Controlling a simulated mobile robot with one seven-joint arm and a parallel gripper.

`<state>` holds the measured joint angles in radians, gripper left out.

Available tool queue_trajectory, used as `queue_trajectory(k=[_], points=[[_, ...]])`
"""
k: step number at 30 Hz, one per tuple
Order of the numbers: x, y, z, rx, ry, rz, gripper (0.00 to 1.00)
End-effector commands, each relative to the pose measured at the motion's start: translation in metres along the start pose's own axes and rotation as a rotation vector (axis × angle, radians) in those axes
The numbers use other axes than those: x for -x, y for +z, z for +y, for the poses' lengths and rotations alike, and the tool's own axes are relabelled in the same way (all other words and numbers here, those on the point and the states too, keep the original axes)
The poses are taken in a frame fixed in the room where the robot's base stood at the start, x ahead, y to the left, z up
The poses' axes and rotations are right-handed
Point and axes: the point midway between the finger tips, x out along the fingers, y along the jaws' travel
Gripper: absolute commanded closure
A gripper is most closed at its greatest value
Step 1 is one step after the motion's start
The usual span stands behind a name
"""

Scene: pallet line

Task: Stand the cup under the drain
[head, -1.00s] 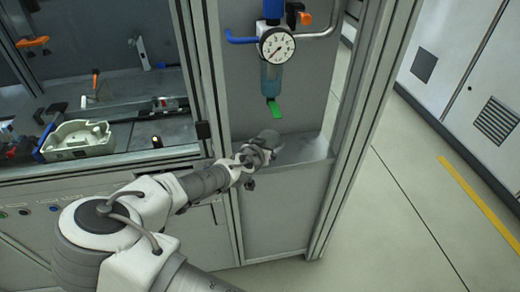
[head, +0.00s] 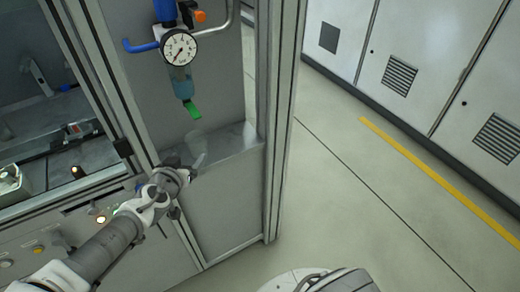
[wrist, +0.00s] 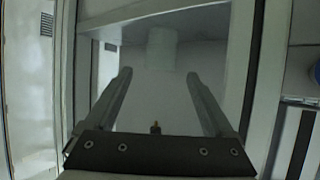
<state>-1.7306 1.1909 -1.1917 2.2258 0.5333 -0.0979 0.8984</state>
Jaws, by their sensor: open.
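A pale translucent cup (head: 195,142) stands on the metal ledge (head: 232,139) below the filter bowl (head: 180,84). Its green drain tip (head: 192,108) is above the cup in the head view; exact alignment is hard to judge. My gripper (head: 196,162) is in front of the cup, at the ledge's front edge. In the wrist view the two fingers (wrist: 158,76) are spread with nothing between them. The cup (wrist: 163,46) shows just past the fingertips, apart from them as far as I can tell.
A pressure gauge (head: 179,48) and blue lever (head: 141,46) are above the bowl. Frame posts (head: 285,120) flank the ledge closely. A workbench with a glazed enclosure is at left. Open floor (head: 350,190) lies to the right, before grey cabinets (head: 409,60).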

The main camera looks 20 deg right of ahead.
Motion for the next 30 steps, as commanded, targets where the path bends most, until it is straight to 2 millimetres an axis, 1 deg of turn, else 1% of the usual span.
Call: queue_trajectory(k=[4, 8, 9, 12, 16, 20, 23, 26, 30], points=[[-0.009, 0.012, 0.023, -0.019, 0.056, -0.095, 0.12], [-0.013, 0.035, 0.057, -0.048, 0.131, -0.273, 0.12], [-0.012, 0.042, 0.066, -0.056, 0.148, -0.335, 0.12], [-0.005, 0.056, 0.084, -0.076, 0.169, -0.480, 0.12], [0.011, 0.063, 0.098, -0.105, 0.158, -0.647, 0.12], [0.031, 0.059, 0.106, -0.127, 0.107, -0.782, 0.12], [0.048, 0.047, 0.111, -0.141, 0.049, -0.859, 0.12], [0.065, 0.030, 0.116, -0.146, -0.021, -0.912, 0.12], [0.090, 0.000, 0.127, -0.139, -0.125, -0.944, 0.12]])
